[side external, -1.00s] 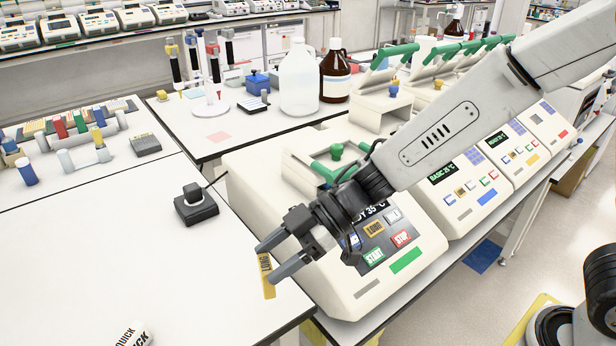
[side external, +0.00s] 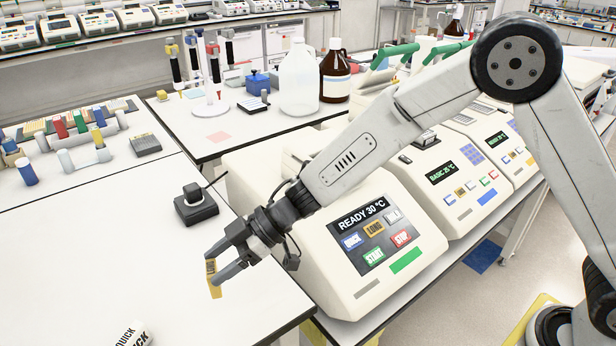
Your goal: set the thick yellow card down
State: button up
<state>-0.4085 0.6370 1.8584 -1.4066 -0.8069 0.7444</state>
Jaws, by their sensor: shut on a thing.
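The thick yellow card (side external: 213,280) has dark lettering on its upper part and hangs upright between my fingertips. My gripper (side external: 217,264) is shut on it, above the front right part of the white bench top (side external: 110,255). I cannot tell whether the card's lower end touches the bench. The upper part of the card is partly covered by the fingers.
A black block (side external: 196,206) with a cable stands behind my gripper. A thermal cycler (side external: 375,250) reading "READY 30 °C" is to the right. A white item marked "QUICK" (side external: 133,336) lies at the front edge of the picture. The bench left of the card is clear.

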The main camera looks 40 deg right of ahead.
aim_at(209, 271)
jog(key=shift+w+a+f, duration=0.4)
jog(key=shift+w+f, duration=0.2)
jog(key=shift+f, duration=0.25)
jog(key=shift+w+a+f, duration=0.35)
jog(key=shift+w+f, duration=0.25)
jog(key=shift+f, duration=0.25)
jog(key=shift+w+a+f, duration=0.15)
jog(key=shift+w+f, duration=0.1)
jog(key=shift+f, duration=1.6)
jog(key=shift+f, duration=0.15)
jog(key=o, duration=1.2)
jog(key=shift+o, duration=0.2)
jog(key=shift+r, duration=0.2)
